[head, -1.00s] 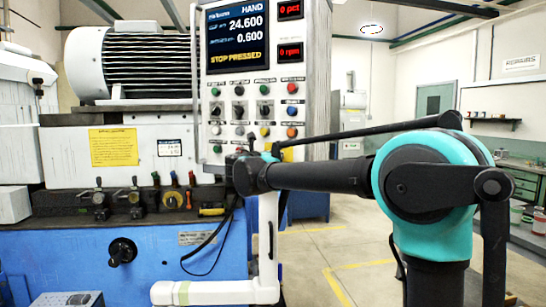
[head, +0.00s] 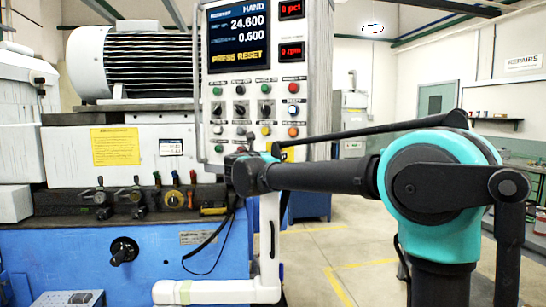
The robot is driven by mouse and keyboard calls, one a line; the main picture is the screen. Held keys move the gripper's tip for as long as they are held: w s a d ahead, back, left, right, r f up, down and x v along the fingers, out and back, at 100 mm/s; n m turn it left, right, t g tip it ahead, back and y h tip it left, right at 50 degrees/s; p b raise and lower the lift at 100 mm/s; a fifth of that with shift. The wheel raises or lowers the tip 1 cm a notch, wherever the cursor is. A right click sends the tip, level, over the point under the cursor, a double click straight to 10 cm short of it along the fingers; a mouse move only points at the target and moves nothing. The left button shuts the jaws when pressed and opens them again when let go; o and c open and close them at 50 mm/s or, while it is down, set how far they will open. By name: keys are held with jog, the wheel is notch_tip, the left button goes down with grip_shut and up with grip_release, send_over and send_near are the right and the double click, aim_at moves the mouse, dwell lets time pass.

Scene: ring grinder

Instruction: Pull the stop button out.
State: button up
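The control panel (head: 232,88) stands upright at the centre of the head view, with rows of coloured buttons and knobs. Its screen (head: 238,38) reads "HAND", 24.600, 0.600 and "PRESS RESET" in yellow. A bit of a yellow plate (head: 288,154) shows at the panel's lower right, behind my arm. The stop button itself cannot be made out; my arm covers that area. My black wrist (head: 246,176) is at the panel's lower edge. The fingers of my gripper are hidden or too small to read, so I cannot tell whether they hold anything.
A blue button (head: 292,110) and an orange one (head: 293,132) sit above the yellow plate. Levers (head: 137,198) and a handwheel (head: 122,250) stick out from the grinder at left. A white pipe (head: 220,291) runs below my wrist. The floor at right is open.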

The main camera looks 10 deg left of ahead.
jog(key=shift+s, duration=0.1)
jog(key=v, duration=1.1)
jog(key=shift+s+a, duration=0.15)
jog(key=shift+s, duration=0.25)
jog(key=shift+f, duration=0.1)
jog(key=s+d+f+m+g+h, duration=0.15)
jog(key=d+f+m+g, duration=0.25)
jog(key=d+f+m, duration=0.65)
jog(key=s+d+f+m+g+y, duration=0.1)
jog(key=s+d+f+m+g, duration=0.3)
jog(key=d+f, duration=1.2)
jog(key=s+d+f+m+g+y, duration=0.2)
jog(key=s+d+f+m, duration=0.1)
jog(key=s+f+m, duration=0.6)
jog(key=s+d+f+m+g+y, duration=0.3)
jog(key=s+f+m, duration=0.6)
jog(key=f, duration=0.3)
jog(key=shift+s+d+y, duration=0.3)
jog(key=shift+s+y, duration=0.05)
jog(key=shift+s, duration=0.2)
